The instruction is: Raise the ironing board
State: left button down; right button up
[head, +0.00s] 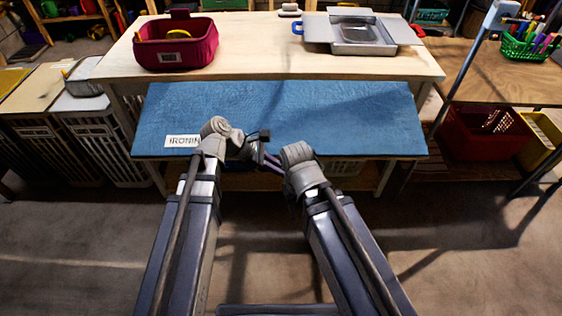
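The ironing board (345,115) is a wide blue panel at the front of the pale wooden table, below the tabletop's front edge. A white label (182,141), partly covered by my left arm, reads "IRONIN" at its lower left. I cannot tell the panel's exact tilt. My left gripper (262,138) is in front of the board, left of its lower middle. My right gripper (270,158) is close beside it, near the board's lower edge, mostly hidden by its own wrist. I cannot make out the fingers of either, nor whether they touch the board.
On the table (255,55) stand a red fabric basket (176,52) and a grey tray (365,46). White crates (105,140) are at the left. A wooden bench (510,75) with a post is at the right, red and yellow bins beneath. The floor in front is clear.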

pick_arm(q)
notch_tip(320, 180, up, 9)
jog(key=s+g+p, duration=0.1)
jog(key=p, duration=0.6)
jog(key=shift+f+n, duration=0.2)
jog(key=shift+n, duration=0.1)
pick_arm(e)
notch_tip(320, 180, up, 8)
jog(key=shift+r, duration=0.25)
pick_arm(q)
jog(key=shift+s, duration=0.1)
jog(key=shift+r, duration=0.1)
jog(key=c, duration=1.2)
grip_release()
pick_arm(e)
jog(key=shift+r, duration=0.1)
pick_arm(q)
jog(key=shift+o, duration=0.2)
